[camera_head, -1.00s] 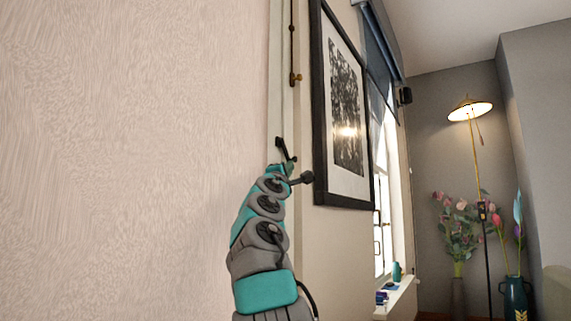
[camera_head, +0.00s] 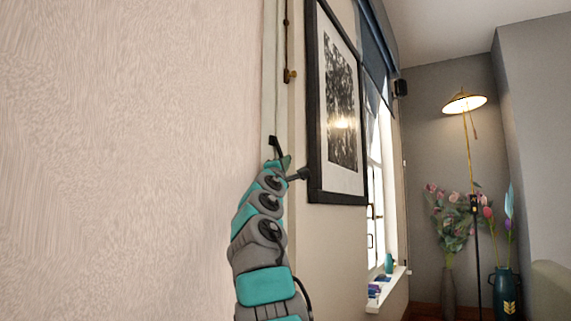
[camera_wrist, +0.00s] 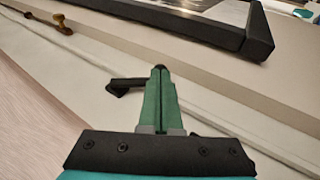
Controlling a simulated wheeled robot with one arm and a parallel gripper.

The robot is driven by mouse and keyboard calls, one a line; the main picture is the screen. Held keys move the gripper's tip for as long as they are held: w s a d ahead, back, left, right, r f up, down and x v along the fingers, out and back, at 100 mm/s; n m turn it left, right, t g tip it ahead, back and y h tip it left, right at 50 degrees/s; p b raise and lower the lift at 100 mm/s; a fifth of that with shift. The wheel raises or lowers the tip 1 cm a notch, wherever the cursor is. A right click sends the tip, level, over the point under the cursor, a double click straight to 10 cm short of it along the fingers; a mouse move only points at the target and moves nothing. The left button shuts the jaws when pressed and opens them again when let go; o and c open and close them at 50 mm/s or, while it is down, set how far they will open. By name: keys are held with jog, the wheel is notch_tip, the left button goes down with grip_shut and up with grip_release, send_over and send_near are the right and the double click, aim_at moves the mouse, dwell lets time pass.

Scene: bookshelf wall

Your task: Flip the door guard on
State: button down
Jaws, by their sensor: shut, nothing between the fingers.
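A small black lever-like fitting (camera_head: 276,149), which looks like the door guard, sticks out from the pale vertical trim just beyond my arm. It also shows in the wrist view (camera_wrist: 126,86), just left of my fingers. My gripper (camera_wrist: 160,70) is shut and empty, its two green fingers pressed together. The fingertips lie beside the right end of the black fitting; I cannot tell whether they touch it. In the head view my gripper (camera_head: 285,162) is small and partly hidden by my own wrist.
A brass fitting (camera_head: 290,76) is higher on the trim. A black-framed picture (camera_head: 315,130) hangs close on the right wall. A window sill (camera_head: 385,290), vases (camera_head: 505,292) and a lamp (camera_head: 464,103) are farther right. A pale textured surface (camera_head: 120,160) fills the left.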

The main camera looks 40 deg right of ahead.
jog(key=shift+w+d+n+t+h+b, duration=0.2)
jog(key=shift+d+n+t+h+b, duration=0.1)
jog(key=shift+d+t+h, duration=0.15)
dwell(0.6)
jog(key=shift+t, duration=0.25)
jog(key=shift+w+d+r, duration=0.15)
jog(key=shift+d, duration=0.05)
jog(key=shift+w+d+r+p, duration=0.15)
jog(key=shift+d+r+p, duration=0.1)
jog(key=shift+d+p, duration=0.25)
jog(key=shift+w+d+r+p, duration=0.2)
jog(key=shift+d+p, duration=0.15)
jog(key=shift+p, duration=0.25)
jog(key=shift+d, duration=0.1)
jog(key=shift+f, duration=0.1)
